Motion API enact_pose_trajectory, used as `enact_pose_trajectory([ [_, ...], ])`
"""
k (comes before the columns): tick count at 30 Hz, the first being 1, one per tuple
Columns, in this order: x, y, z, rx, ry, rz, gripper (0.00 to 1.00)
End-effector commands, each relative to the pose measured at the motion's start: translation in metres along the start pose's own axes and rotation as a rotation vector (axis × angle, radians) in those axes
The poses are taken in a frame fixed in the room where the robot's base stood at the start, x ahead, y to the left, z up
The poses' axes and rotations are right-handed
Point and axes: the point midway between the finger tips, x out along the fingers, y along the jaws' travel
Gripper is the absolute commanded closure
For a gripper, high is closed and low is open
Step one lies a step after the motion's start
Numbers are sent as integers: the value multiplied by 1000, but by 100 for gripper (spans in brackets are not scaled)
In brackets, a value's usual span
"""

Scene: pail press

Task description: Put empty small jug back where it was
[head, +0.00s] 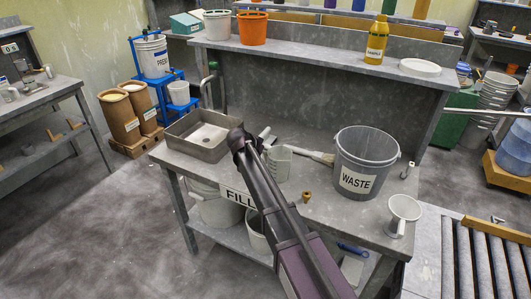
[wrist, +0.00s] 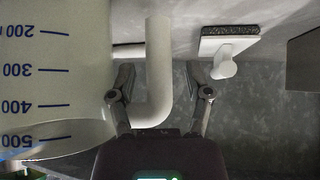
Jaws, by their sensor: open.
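The small jug (head: 279,166) is a pale grey measuring jug on the workbench (head: 335,214), just right of my gripper (head: 252,148). In the wrist view its wall (wrist: 50,75) fills the left side, with blue marks from 200 to 500 that read upside down. Its white handle (wrist: 157,75) shows between the two fingers of my gripper (wrist: 161,80), nearer the left one. The fingers are open, with a clear gap between the handle and the right finger. The visible inside of the jug's mouth shows no contents, but most of it is hidden.
A grey pan (head: 190,144) stands left of my gripper. A white-handled scrubber (wrist: 222,55) lies close to the right finger. A brush (head: 318,157), the WASTE pail (head: 363,158), a small brown piece (head: 306,197) and a white funnel-like vessel (head: 402,212) stand or lie to the right.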

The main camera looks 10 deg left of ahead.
Motion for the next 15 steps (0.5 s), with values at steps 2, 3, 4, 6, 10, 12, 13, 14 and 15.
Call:
enact_pose_trajectory([
  [2,-9,1,-2,-1,0,0,36],
  [3,-13,1,-2,-1,0,0,36],
  [4,-16,1,-2,-1,0,0,36],
  [6,-24,1,-2,-1,0,0,36],
  [10,-40,1,-3,-1,0,0,36],
  [12,-48,1,-3,0,0,0,36],
  [13,-52,1,-3,0,0,0,36],
  [14,-56,1,-3,0,0,0,36],
  [15,-60,1,-3,-1,0,0,36],
])
